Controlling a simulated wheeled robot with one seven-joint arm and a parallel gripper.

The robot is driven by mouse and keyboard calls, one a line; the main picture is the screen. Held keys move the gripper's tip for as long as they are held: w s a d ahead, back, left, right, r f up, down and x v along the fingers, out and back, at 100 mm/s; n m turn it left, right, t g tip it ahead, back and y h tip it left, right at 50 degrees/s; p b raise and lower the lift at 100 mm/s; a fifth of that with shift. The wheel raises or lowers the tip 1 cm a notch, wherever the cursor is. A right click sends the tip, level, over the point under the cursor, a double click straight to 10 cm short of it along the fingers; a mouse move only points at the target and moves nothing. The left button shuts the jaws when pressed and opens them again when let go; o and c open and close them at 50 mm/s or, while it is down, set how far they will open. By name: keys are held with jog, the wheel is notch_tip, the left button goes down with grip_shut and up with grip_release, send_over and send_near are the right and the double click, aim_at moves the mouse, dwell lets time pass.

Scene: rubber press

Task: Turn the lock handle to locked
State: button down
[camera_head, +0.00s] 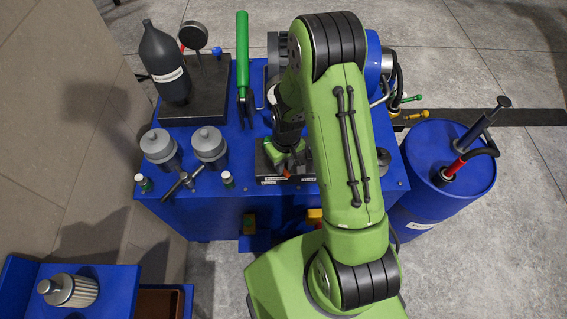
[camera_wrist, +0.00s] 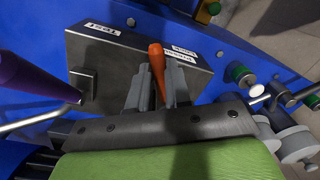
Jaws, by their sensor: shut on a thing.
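The lock handle (camera_wrist: 156,62) is an orange tapered lever on a grey metal panel (camera_wrist: 110,50) in the wrist view. My gripper (camera_wrist: 156,88) has its two grey fingers on either side of the handle and is shut on it. The handle's rounded end sticks out past the fingertips; its other end is hidden by the gripper. White labels (camera_wrist: 181,49) lie beside the handle, too small to read surely. In the head view my gripper (camera_head: 286,160) is over the panel on the blue cabinet, and my arm hides part of it.
A dark square knob (camera_wrist: 82,84) is on the panel, near a label reading TEST (camera_wrist: 102,29). A purple piece (camera_wrist: 30,78) and a metal rod (camera_wrist: 35,123) are at left. Grey canisters (camera_head: 210,146), a black bottle (camera_head: 165,65) and a blue drum (camera_head: 445,165) surround the work area.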

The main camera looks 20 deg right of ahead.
dwell(0.4)
jog(key=shift+a+m+b, duration=0.6)
jog(key=shift+a+m, duration=0.25)
jog(key=shift+m, duration=0.65)
jog(key=a+m, duration=0.1)
jog(key=m, duration=0.1)
jog(key=a+m+b, duration=0.1)
jog(key=m, duration=0.1)
jog(key=w+a+m, duration=0.1)
jog(key=m, duration=0.1)
jog(key=shift+t, duration=0.3)
jog(key=shift+w+a+m+b, duration=0.2)
jog(key=shift+a+m+b, duration=0.1)
jog(key=shift+m, duration=0.4)
jog(key=shift+w+a+m+b, duration=0.2)
jog(key=shift+a+m, duration=0.1)
jog(key=shift+m, duration=0.4)
jog(key=c, duration=1.1)
grip_release()
jog(key=shift+r, duration=0.1)
